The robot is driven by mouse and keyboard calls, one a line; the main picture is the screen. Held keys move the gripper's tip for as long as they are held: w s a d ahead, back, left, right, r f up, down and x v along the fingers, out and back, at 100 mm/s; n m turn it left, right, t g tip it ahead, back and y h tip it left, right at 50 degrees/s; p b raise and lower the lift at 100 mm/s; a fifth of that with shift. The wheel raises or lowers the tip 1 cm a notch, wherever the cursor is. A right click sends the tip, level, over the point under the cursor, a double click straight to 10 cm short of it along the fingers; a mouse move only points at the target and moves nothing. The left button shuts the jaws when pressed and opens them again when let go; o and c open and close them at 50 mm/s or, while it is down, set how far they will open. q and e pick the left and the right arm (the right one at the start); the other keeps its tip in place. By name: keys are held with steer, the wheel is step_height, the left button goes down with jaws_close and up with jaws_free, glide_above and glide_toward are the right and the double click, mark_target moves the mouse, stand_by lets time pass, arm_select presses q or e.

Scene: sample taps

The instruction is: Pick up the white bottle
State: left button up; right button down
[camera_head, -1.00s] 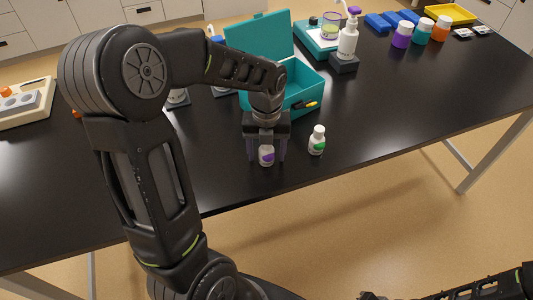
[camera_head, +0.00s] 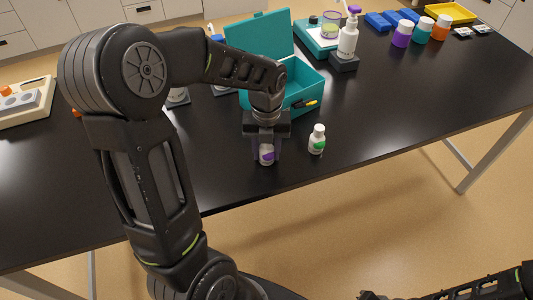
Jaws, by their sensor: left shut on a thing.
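A small white bottle with a purple label (camera_head: 267,155) stands on the black table near its front edge. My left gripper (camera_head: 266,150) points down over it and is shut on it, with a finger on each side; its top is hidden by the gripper. A second white bottle, with a green label and white cap (camera_head: 317,140), stands upright just to the right, apart from the gripper. My right arm shows only in part at the lower right, and its gripper's jaws cannot be made out.
An open teal box (camera_head: 307,82) stands behind the gripper, with a yellow-and-black item at its front. A pump bottle (camera_head: 348,40) and several capped jars, one of them orange (camera_head: 441,28), stand at the back right. The black table (camera_head: 420,95) is clear at right.

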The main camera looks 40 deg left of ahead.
arm_select(q)
jaws_close()
steer(key=shift+r, duration=0.15)
step_height(320, 180, up, 10)
steer(key=shift+f+b, duration=0.1)
steer(key=shift+b, duration=0.2)
stand_by(0.7)
